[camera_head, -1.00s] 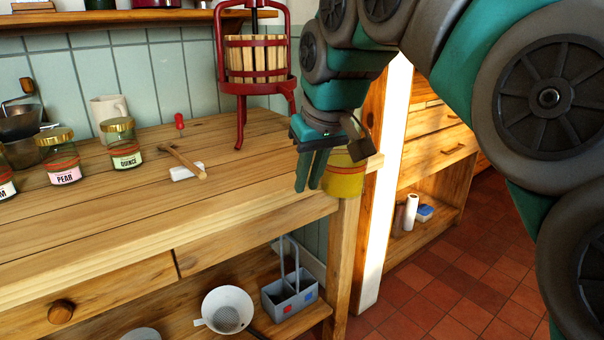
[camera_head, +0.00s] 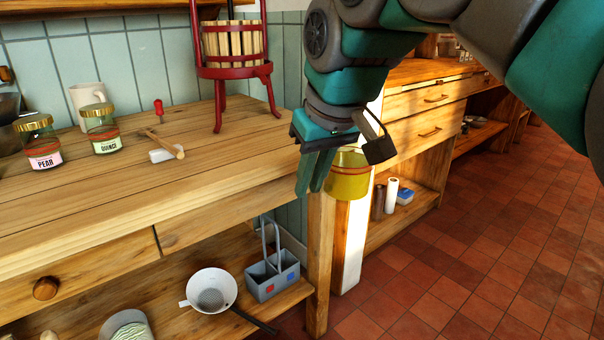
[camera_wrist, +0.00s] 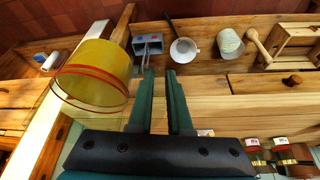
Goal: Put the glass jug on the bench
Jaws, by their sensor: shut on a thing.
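The glass jug (camera_head: 348,177) looks yellow with a red band near its top, and it hangs about upright beside my fingers. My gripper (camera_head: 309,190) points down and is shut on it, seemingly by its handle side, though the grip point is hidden. In the wrist view the jug (camera_wrist: 98,72) is left of my gripper (camera_wrist: 160,75), with a clear glass rim. The wooden bench (camera_head: 190,205) fills the left of the head view. The jug appears off its right end, apart from the top.
On the bench are a red-framed press (camera_head: 232,60), a mallet (camera_head: 166,146), a white mug (camera_head: 85,100) and labelled jars (camera_head: 104,138). Bare boards lie along its front and right. A colander (camera_head: 211,292) and grey caddy (camera_head: 272,277) sit on the shelf below. A cabinet (camera_head: 425,120) stands behind right.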

